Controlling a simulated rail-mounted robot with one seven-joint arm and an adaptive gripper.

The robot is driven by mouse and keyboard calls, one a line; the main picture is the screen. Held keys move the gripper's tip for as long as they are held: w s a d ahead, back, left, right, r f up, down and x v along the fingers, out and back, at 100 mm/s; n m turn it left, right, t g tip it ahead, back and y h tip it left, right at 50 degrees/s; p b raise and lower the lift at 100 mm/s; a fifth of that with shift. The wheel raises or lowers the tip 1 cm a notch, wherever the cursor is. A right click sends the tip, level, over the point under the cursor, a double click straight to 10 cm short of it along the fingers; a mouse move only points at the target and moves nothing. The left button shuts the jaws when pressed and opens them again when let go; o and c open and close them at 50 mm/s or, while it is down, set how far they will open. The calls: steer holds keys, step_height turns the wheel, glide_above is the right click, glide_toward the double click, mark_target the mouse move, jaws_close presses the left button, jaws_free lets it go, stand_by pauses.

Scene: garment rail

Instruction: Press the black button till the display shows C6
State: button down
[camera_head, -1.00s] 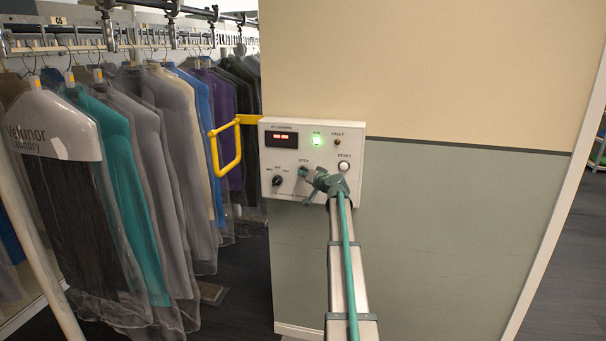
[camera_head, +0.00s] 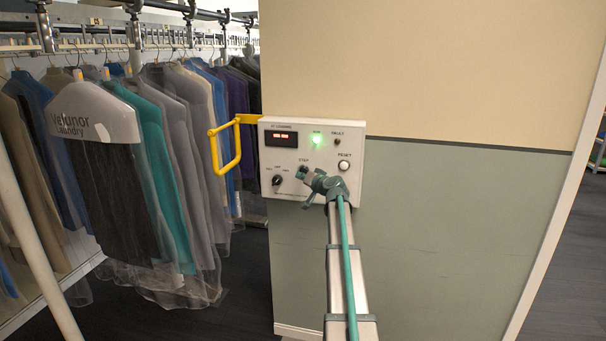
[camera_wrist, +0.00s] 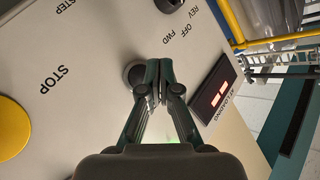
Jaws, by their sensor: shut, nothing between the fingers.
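The black button (camera_wrist: 132,74) is a dark round knob on the light control panel; my shut fingertips (camera_wrist: 154,82) partly cover it in the wrist view. In the head view my gripper (camera_head: 309,178) is at the panel's front, by the STEP label. I cannot tell whether the tips touch the button. The display (camera_head: 281,139), a dark window under the words AT LOADING, shows red characters too small to read; it also shows in the wrist view (camera_wrist: 214,90), unreadable there too.
The panel (camera_head: 262,185) carries a lit green lamp (camera_head: 317,140), a white RESET button (camera_head: 344,165), and a rotary switch (camera_head: 278,180). A yellow handle (camera_head: 214,150) sticks out left. Bagged garments (camera_head: 150,170) hang on the rail at left. A yellow STOP button (camera_wrist: 12,128) shows in the wrist view.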

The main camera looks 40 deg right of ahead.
steer(key=s+a, duration=0.2)
steer(key=a, duration=0.1)
steer(key=shift+s+b, duration=0.15)
steer(key=shift+b, duration=0.25)
steer(key=s+a+f+n+g+y, duration=0.1)
steer(key=s+a+f+g, duration=0.2)
steer(key=s+a+f, duration=0.7)
steer(key=a+f+g+y, duration=0.2)
steer(key=a+f+g, duration=0.25)
steer(key=f, duration=1.15)
steer(key=s+a+f+n+g+y, duration=0.1)
steer(key=s+a+f+g, duration=0.25)
steer(key=a+f, duration=0.8)
steer(key=s+a+f+n+g, duration=0.1)
steer(key=s+a+f+g, duration=0.2)
steer(key=s+a+f, duration=0.6)
steer(key=s+a+f+n+g, duration=0.25)
steer(key=s+a+f, duration=0.35)
steer(key=s+f, duration=0.65)
steer(key=s+a+f+n+g, duration=0.1)
steer(key=s+a+f+g, duration=0.1)
steer(key=s, duration=0.6)
steer(key=s+a+f+n+g+h, duration=0.1)
steer(key=s+a, duration=0.3)
steer(key=s, duration=0.5)
steer(key=s+a+f+n+g+h, duration=0.1)
steer(key=s+a+f+g, duration=0.2)
steer(key=s, duration=0.6)
steer(key=shift+a, duration=0.35)
